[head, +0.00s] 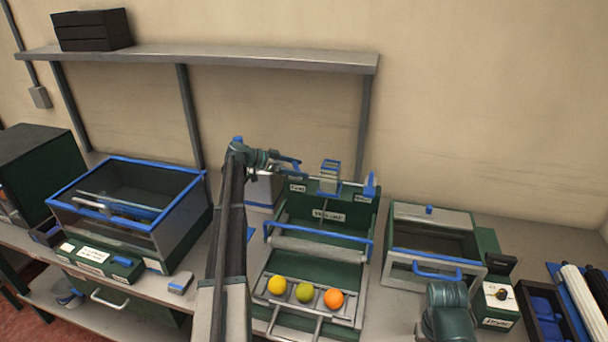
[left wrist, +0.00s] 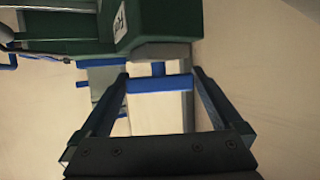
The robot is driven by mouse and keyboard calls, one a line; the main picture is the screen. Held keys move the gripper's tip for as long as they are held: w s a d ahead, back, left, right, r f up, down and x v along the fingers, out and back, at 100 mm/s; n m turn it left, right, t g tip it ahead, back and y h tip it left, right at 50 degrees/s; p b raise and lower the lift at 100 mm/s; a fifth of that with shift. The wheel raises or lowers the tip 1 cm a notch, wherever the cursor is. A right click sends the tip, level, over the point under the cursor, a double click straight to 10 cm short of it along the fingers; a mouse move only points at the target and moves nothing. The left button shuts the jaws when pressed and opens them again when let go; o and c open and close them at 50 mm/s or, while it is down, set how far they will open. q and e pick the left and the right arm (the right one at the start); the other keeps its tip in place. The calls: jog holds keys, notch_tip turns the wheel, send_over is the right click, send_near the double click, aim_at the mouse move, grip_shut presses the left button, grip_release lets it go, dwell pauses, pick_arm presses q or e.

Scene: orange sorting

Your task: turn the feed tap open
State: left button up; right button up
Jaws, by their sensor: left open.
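The feed tap shows in the left wrist view as a blue bar-shaped handle (left wrist: 160,84) on a short blue stem, beside a green housing with a white label. The handle lies crosswise between the fingers of my left gripper (left wrist: 160,74), which is open; I cannot tell whether the fingers touch it. In the head view my left gripper (head: 288,163) is at the upper left of the green sorting machine (head: 318,270), where the tap is hard to make out.
A yellow, a green and an orange fruit (head: 333,298) rest at the machine's front. A blue-framed glass-topped box (head: 180,235) stands left. A green box with a blue handle (head: 435,268) stands right. A shelf (head: 220,57) runs along the wall above.

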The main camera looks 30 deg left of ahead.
pick_arm(q)
jog(key=shift+b+x, duration=0.3)
jog(key=shift+x, duration=1.1)
jog(key=c, duration=1.1)
jog(key=shift+o, duration=0.2)
jog(key=shift+n+t+y, duration=0.9)
jog(key=shift+n, duration=0.2)
jog(key=n+t+y, duration=0.1)
jog(key=n+y, duration=0.1)
jog(key=a+n+t+y, duration=0.1)
jog(key=n+y, duration=0.1)
jog(key=y, duration=0.1)
jog(key=shift+w+n, duration=0.2)
jog(key=shift+n, duration=0.1)
jog(key=shift+w+a+n+y, duration=0.1)
jog(key=shift+a+n+y, duration=0.15)
jog(key=shift+n+y, duration=0.65)
jog(key=shift+s+a+n+y, duration=0.1)
jog(key=shift+a+n+y, duration=0.2)
jog(key=shift+n+y, duration=0.6)
jog(key=shift+w+a+n+y, duration=0.1)
jog(key=shift+a+n+y, duration=0.15)
jog(key=shift+n+y, duration=0.6)
jog(key=shift+y, duration=0.45)
